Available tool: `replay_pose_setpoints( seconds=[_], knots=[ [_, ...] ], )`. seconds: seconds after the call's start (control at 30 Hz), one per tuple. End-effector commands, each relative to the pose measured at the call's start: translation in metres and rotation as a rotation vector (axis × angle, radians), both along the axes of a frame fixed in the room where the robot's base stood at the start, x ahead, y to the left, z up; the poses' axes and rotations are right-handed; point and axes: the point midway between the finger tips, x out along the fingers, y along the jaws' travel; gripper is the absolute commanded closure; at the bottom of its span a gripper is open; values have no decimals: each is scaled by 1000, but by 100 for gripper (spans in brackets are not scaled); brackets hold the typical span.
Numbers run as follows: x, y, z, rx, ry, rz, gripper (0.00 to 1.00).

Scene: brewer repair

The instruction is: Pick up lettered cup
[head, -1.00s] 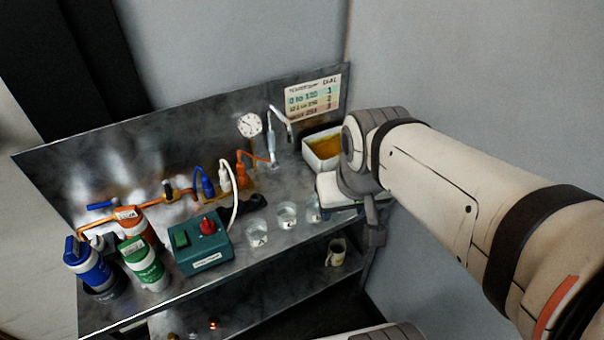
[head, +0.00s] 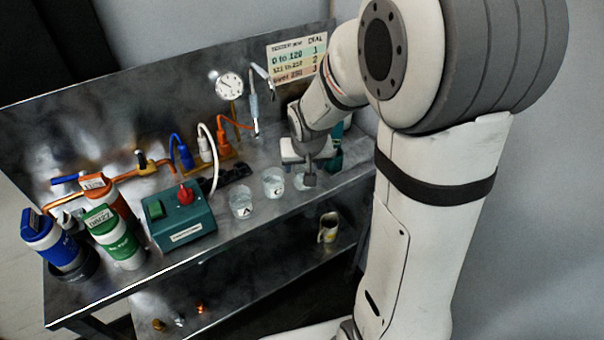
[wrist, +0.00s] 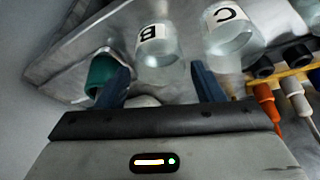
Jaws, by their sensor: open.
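Clear glass cups with lettered white labels stand in a row along the front of the metal bench: cup A (head: 240,203), cup C (head: 273,182) and, farthest right, cup B (head: 300,182), partly covered by my gripper (head: 309,178). In the wrist view my gripper (wrist: 161,76) is open, with dark blue fingers apart. Cup B (wrist: 158,58) shows in the gap between the fingers; I cannot tell how deep it lies between them. Cup C (wrist: 230,38) is just outside the right finger. Nothing is held.
A teal box with a red knob (head: 185,197) and labelled bottles, including a green one (head: 115,238), stand left of the cups. A teal object (head: 335,150) is behind my gripper. A mug (head: 328,228) sits on the lower shelf. Orange and white plugs (wrist: 268,103) show right of cup C.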

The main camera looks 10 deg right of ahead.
Motion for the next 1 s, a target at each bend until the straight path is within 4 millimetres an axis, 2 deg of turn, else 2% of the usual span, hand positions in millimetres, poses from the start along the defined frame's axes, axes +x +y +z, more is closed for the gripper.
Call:
replay_pose_setpoints(
  seconds=[0.4, 0.7, 1.0],
  knots=[
    [17, -1, -46, -1, 2, 2, 39],
    [18, -1, -48, -1, 0, 2, 40],
    [18, -1, -48, 0, 0, 3, 64]
  ],
)
